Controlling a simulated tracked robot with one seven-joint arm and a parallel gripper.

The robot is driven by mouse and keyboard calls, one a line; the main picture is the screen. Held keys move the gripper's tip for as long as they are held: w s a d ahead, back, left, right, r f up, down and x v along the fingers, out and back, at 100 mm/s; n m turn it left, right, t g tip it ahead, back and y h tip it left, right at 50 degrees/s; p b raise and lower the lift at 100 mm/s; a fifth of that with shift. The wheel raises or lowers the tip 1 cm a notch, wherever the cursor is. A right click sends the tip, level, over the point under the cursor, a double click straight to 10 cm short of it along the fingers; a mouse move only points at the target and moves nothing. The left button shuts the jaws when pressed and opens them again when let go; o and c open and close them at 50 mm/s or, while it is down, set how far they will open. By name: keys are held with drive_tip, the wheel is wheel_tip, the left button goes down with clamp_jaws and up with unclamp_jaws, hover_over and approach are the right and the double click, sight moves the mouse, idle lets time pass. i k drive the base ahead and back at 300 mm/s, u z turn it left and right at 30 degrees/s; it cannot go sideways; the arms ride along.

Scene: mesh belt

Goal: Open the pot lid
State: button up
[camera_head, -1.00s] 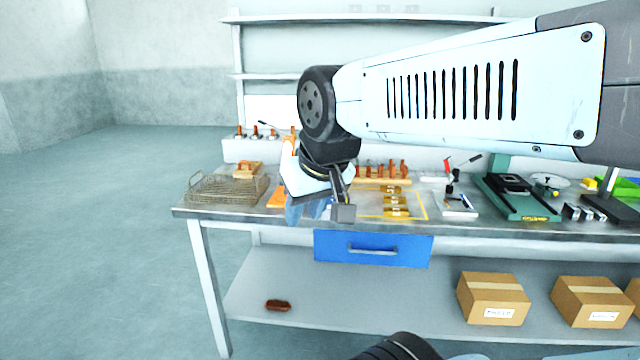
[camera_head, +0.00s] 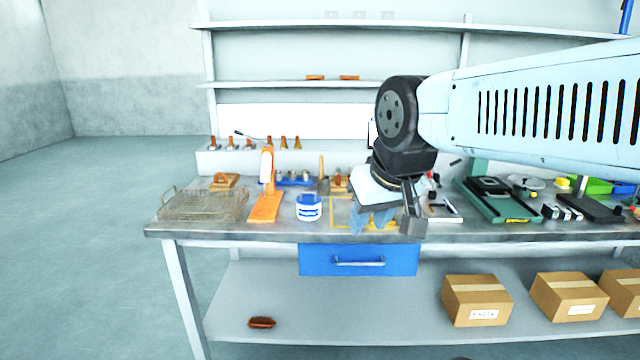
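A small white pot (camera_head: 309,213) with a blue top, which looks like its lid (camera_head: 309,199), stands upright on the workbench, left of the middle. The lid appears to be on the pot. My gripper (camera_head: 374,221) hangs to the right of the pot, apart from it, in front of the yellow-outlined area. Its bluish fingers point down. They are small and partly overlap with the grey block beside them, so I cannot tell whether they are open or shut. I see nothing held in them.
An orange stand (camera_head: 265,205) is close to the pot's left. A wire basket (camera_head: 200,206) sits at the bench's left end. A green-based device (camera_head: 497,203) stands to the right. A blue drawer (camera_head: 358,271) is under the bench top (camera_head: 440,233).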

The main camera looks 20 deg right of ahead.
sight(308, 198)
drive_tip(key=z, duration=0.15)
drive_tip(key=i, duration=1)
drive_tip(key=u, duration=0.1)
